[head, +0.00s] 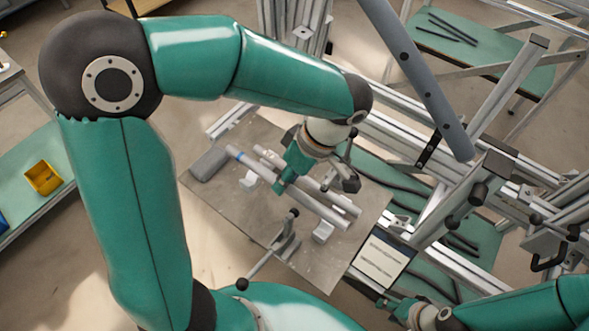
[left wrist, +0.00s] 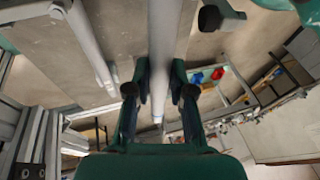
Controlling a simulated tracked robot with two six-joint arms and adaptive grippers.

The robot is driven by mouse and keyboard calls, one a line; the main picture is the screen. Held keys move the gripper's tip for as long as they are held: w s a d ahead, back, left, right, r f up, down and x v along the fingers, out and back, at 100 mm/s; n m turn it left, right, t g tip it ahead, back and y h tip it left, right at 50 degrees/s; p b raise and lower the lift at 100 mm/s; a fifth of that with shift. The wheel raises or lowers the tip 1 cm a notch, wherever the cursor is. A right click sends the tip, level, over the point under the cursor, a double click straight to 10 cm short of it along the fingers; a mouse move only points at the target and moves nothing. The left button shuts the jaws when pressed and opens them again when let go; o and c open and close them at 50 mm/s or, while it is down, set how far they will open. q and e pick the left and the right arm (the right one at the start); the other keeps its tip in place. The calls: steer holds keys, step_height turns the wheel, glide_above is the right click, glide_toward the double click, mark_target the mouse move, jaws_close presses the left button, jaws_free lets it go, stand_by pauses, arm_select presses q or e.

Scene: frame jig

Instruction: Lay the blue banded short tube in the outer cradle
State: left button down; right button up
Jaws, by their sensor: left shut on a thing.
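The blue banded tube (head: 257,166) is a grey tube with a blue ring near its upper left end. It lies slantwise over the grey plate in the head view. My left gripper (head: 298,182) is over its middle and shut on it. In the left wrist view the tube (left wrist: 165,45) runs between the two fingers (left wrist: 160,92). Two pale cradle blocks (head: 249,180) (head: 322,232) show just beside the tube on its lower left side. I cannot tell whether the tube touches them. My right gripper (head: 402,308) is low at the right, its fingers unclear.
Another grey tube (head: 346,204) lies beside the banded one on the plate (head: 225,198). A grey block (head: 209,161) sits at the plate's left, and a clamp (head: 287,240) stands at its front. Aluminium frame rails (head: 400,140) and a sign panel (head: 381,259) crowd the right side.

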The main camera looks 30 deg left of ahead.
arm_select(q)
steer(key=shift+w+f, duration=0.1)
steer(key=shift+f, duration=0.75)
steer(key=shift+f+b, duration=1.25)
steer(key=shift+f, duration=0.45)
steer(key=shift+f+b, duration=1.3)
steer(key=shift+f, duration=0.05)
steer(key=c, duration=0.9)
jaws_free()
steer(key=shift+c, duration=0.2)
steer(key=shift+r, duration=0.1)
